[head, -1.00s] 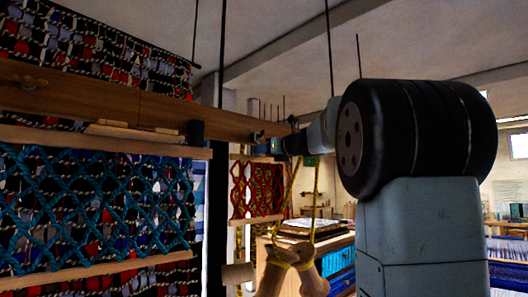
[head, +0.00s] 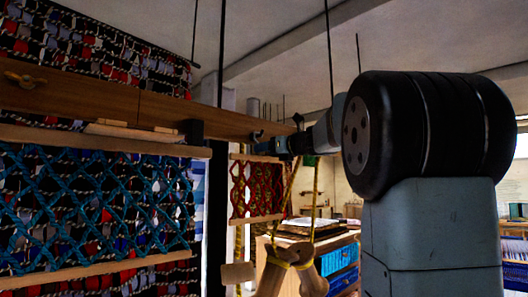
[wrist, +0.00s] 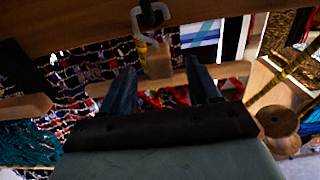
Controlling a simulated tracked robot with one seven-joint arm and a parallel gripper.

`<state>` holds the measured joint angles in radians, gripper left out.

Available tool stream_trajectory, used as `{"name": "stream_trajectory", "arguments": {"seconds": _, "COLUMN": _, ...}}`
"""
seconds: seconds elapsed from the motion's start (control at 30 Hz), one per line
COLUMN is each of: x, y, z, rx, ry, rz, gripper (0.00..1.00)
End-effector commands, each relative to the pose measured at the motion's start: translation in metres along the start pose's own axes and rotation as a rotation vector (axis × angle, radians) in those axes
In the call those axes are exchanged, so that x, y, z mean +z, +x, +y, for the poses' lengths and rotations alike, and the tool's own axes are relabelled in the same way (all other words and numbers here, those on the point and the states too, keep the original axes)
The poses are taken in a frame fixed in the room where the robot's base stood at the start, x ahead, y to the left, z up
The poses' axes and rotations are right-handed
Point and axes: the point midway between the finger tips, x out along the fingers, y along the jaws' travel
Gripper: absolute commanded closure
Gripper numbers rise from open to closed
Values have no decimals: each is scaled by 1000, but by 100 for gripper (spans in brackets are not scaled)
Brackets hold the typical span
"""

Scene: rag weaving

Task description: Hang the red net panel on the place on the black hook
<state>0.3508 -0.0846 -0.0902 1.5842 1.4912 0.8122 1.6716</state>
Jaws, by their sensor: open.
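The red net panel (head: 257,188) is upright in the middle of the head view, with a wooden bar along its top and another along its bottom. Part of its red netting (wrist: 172,97) shows below the top bar (wrist: 172,80) in the wrist view. A black hook (wrist: 150,14) is on the wooden beam above, with a yellowish piece and a small wooden block below it. I cannot tell clearly whether the panel bears on the hook. My gripper (wrist: 162,88) is open, its fingers apart in front of the top bar; it also shows near that bar in the head view (head: 262,148).
The wooden beam (head: 105,100) runs above the panels. A teal net panel (head: 95,205) hangs at left. Yellow rope with wooden pieces (head: 290,265) hangs right of the red panel. A cabinet with blue drawers (head: 342,270) stands behind.

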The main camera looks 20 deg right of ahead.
Motion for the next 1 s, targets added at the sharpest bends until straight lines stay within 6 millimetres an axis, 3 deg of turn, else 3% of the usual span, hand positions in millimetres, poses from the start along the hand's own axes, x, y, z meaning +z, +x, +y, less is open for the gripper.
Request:
{"name": "stream_trajectory", "arguments": {"seconds": 0.5, "x": -1, "y": -96, "z": 0, "rx": 0, "ry": 0, "rz": -1, "gripper": 39}}
{"name": "stream_trajectory", "arguments": {"seconds": 0.7, "x": -1, "y": -112, "z": 0, "rx": 1, "ry": 1, "rz": 0, "gripper": 39}}
{"name": "stream_trajectory", "arguments": {"seconds": 1.0, "x": -2, "y": -116, "z": 0, "rx": 1, "ry": 1, "rz": 1, "gripper": 39}}
